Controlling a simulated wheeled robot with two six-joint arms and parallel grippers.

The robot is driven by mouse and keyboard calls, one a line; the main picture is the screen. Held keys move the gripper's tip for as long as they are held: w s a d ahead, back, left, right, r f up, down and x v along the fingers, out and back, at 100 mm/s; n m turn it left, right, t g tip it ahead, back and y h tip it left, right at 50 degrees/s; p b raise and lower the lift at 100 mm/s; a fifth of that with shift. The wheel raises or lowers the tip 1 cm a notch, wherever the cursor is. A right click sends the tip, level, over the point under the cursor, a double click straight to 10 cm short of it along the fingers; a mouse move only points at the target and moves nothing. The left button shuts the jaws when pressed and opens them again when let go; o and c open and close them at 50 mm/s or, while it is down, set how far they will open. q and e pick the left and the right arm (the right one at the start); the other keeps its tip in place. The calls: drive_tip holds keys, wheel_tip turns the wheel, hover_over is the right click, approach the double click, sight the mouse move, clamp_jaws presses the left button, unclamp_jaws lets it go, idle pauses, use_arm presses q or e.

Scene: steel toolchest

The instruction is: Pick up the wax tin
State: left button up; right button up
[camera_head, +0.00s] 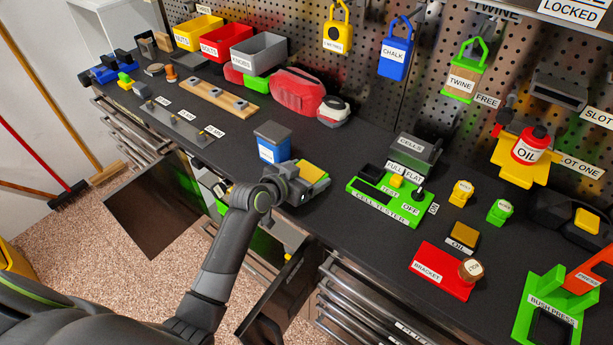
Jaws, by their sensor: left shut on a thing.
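My left gripper (306,178) is low over the front part of the dark worktop, just right of a blue box with a grey lid (273,132). It is shut on a small yellow-topped block (313,171), which I take to be the wax tin; no label on it can be read. The gripper's dark fingers hide most of its sides. I cannot tell whether it touches the worktop. My right gripper is not in view.
The green cell tester (392,204) stands to the right, with a grey cells bin (415,150) behind it. A red pouch (297,92) lies behind the gripper. A red bracket block (441,271) is near the front edge. Open drawers (155,208) jut out below.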

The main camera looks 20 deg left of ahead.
use_arm(q)
drive_tip(key=shift+r, duration=0.1)
drive_tip(key=shift+c, duration=0.7)
